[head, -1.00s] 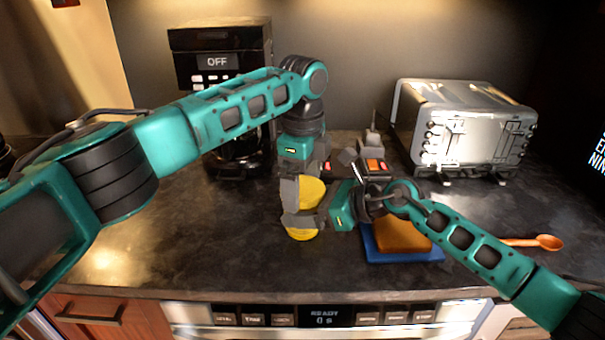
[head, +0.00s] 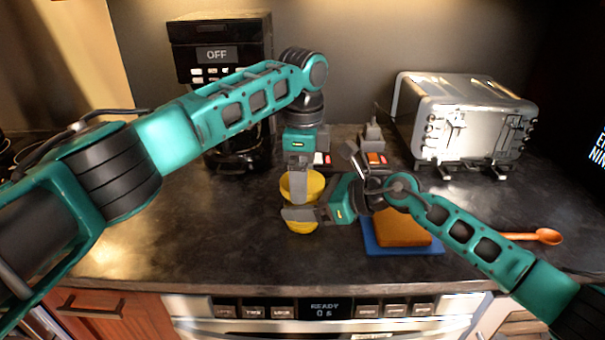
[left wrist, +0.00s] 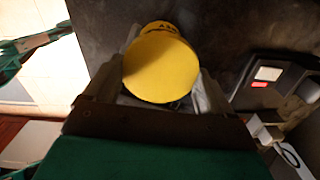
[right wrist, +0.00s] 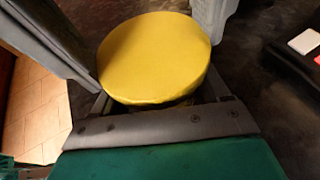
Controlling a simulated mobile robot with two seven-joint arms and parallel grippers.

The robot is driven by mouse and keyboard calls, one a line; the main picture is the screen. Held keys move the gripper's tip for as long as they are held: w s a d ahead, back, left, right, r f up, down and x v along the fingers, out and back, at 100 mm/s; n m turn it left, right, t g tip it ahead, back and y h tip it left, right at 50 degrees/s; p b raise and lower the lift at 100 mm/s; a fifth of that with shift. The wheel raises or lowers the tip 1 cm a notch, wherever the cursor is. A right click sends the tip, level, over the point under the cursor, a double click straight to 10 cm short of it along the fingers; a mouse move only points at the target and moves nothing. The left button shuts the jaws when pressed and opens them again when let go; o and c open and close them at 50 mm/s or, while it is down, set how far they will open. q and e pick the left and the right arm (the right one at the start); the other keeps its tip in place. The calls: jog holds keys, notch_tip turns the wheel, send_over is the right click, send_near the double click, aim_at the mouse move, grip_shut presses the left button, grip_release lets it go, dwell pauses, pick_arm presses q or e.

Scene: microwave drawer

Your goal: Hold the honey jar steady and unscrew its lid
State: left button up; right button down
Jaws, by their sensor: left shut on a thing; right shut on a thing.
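The yellow honey jar (head: 302,227) stands upright on the dark counter, near its front edge; its yellow lid (head: 315,185) is at the top. My left gripper (head: 299,188) points down from above and is shut on the lid. In the left wrist view, a round yellow face (left wrist: 160,66) sits between its fingers. My right gripper (head: 300,214) reaches in from the right and is shut around the jar's body, below the left one. In the right wrist view, a round yellow face (right wrist: 155,55) fills the space between the fingers. The seam between lid and jar is hidden by the fingers.
A brown-orange block (head: 402,229) on a blue board (head: 374,246) lies right of the jar, under my right arm. A toaster (head: 465,125), an orange spoon (head: 548,237) and a coffee maker (head: 218,45) stand around. The counter left of the jar is clear.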

pick_arm(q)
jog(key=shift+n, duration=0.3)
jog(key=o, duration=1)
jog(key=shift+r, duration=2.25)
pick_arm(e)
grip_release()
jog(key=shift+d, duration=0.1)
